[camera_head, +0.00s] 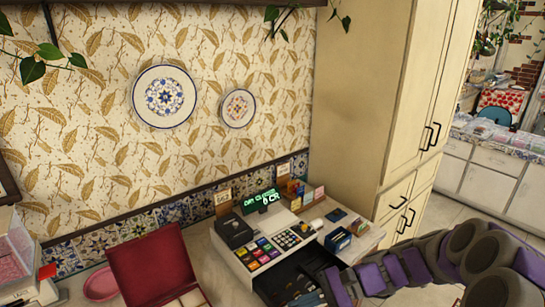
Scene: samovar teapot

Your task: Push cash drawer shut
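A white cash register (240,262) stands on the counter with colored keys, a keypad and a green lit display (262,199). Its dark cash drawer (287,272) is pulled open toward the lower right, with notes or compartments inside. The frame's bottom edge cuts off the drawer's near part. My purple and grey arm comes in from the right. Its end, with my gripper (338,284), is at the drawer's right side in the picture. I cannot tell whether it touches the drawer, and the fingers are not clear.
A red open menu or folder (150,266) and a pink dish (101,284) lie left of the register. Small boxes (338,240) stand on its right. A tall cream cabinet (375,110) rises behind the counter's right end. Open floor (455,205) shows beyond my arm.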

